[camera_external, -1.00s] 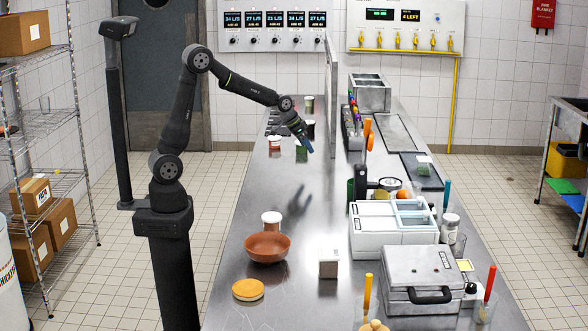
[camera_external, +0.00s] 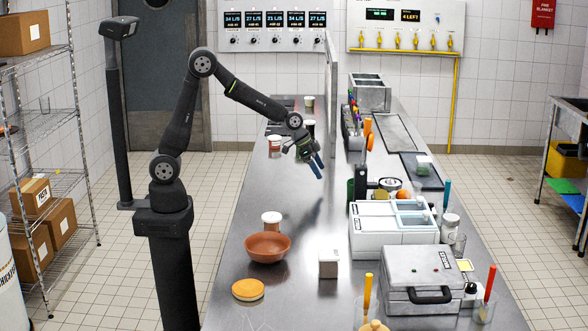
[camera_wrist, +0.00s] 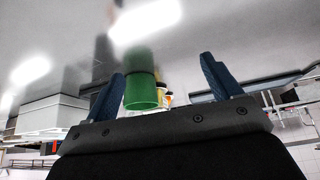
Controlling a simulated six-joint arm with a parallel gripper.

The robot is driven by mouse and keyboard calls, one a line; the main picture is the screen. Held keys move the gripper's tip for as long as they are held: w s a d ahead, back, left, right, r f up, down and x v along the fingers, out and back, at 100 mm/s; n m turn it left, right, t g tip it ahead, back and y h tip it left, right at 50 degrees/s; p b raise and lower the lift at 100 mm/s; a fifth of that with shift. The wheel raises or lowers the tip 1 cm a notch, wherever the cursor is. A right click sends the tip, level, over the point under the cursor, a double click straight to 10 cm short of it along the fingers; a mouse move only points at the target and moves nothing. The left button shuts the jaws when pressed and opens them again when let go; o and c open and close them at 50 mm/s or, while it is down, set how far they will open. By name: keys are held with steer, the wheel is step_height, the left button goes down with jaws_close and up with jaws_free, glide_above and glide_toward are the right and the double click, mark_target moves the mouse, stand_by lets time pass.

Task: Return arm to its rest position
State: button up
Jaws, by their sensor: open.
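My gripper (camera_external: 317,166) hangs above the steel counter (camera_external: 215,290), towards its far half, with its blue fingers pointing down and a little right. In the wrist view my gripper (camera_wrist: 163,80) shows two blue fingers spread well apart, with nothing clasped between them. A green cylindrical container (camera_wrist: 142,93) appears between the fingers in that view, beyond them and nearer the left finger. My upper arm rises from the base and the forearm slopes down to the right over the counter.
A white-lidded tub (camera_external: 271,222), a terracotta bowl (camera_external: 268,248) and a small box (camera_external: 328,264) stand on the near counter. A white two-well unit (camera_external: 385,240) and a grey press (camera_external: 425,280) stand at right. An upright panel (camera_external: 331,90) rises behind the gripper. Mid-counter is mostly clear.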

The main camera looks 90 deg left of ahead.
steer(key=w+d+m, duration=0.1)
steer(key=d, duration=0.3)
steer(key=d+m+h, duration=0.1)
steer(key=d, duration=0.4)
steer(key=w+d+m, duration=0.1)
steer(key=d, duration=0.4)
steer(key=shift+w+f+h, duration=0.15)
steer(key=shift+w+h, duration=0.15)
steer(key=shift+w, duration=0.05)
